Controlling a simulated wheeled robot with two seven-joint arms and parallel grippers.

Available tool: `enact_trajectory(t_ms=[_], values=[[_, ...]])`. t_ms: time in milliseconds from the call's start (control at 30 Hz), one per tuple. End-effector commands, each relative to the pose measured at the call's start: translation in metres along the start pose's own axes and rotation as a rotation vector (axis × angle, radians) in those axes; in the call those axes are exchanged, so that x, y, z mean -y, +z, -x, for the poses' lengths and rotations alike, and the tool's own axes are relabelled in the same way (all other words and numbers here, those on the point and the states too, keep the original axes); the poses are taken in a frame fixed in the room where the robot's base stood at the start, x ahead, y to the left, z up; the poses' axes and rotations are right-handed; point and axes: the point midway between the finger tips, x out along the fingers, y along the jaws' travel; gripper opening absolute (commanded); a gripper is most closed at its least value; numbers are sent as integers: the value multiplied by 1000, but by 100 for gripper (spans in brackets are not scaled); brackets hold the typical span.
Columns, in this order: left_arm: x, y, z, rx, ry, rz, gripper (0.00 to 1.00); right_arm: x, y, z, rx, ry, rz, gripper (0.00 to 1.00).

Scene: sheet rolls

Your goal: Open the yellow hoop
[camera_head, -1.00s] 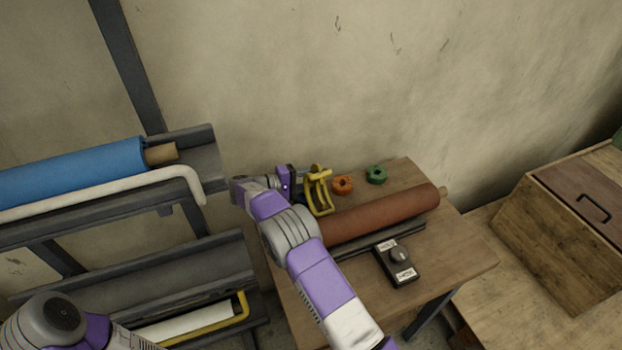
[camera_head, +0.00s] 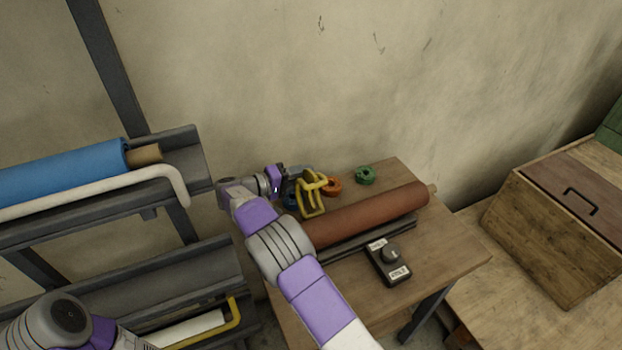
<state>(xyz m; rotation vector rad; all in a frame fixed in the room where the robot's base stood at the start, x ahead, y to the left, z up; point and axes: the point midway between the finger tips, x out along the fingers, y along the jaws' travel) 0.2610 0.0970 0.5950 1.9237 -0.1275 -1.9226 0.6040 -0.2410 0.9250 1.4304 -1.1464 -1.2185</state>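The yellow hoop (camera_head: 233,318), a bent bar, runs along the front of the lower grey cradle at the bottom left, beside a white roll (camera_head: 192,328). My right gripper (camera_head: 297,178) is above the back left of the wooden table, beside a yellow looped object (camera_head: 311,193). I cannot tell whether it touches that object, nor how far its fingers are apart. It is well away from the bent bar. Part of my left arm shows at the bottom left; its gripper is out of view.
A blue roll (camera_head: 60,178) lies on the upper cradle behind a white bent bar (camera_head: 110,187). The wooden table (camera_head: 440,255) holds a brown roll (camera_head: 365,215), orange ring (camera_head: 331,187), green ring (camera_head: 365,175) and black control box (camera_head: 388,263). A wooden box (camera_head: 545,235) stands right.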

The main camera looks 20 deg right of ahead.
Motion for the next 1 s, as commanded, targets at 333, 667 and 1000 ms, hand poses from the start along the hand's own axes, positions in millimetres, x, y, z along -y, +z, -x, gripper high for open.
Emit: enact_trajectory(t_ms=[333,667,1000], values=[[0,0,0,0,-1,1,43,0,1,-1,4,0,-1,60],[-1,0,3,0,0,1,43,-1,0,6,2,1,1,60],[-5,1,15,0,0,0,43,-1,0,61,0,0,0,60]])
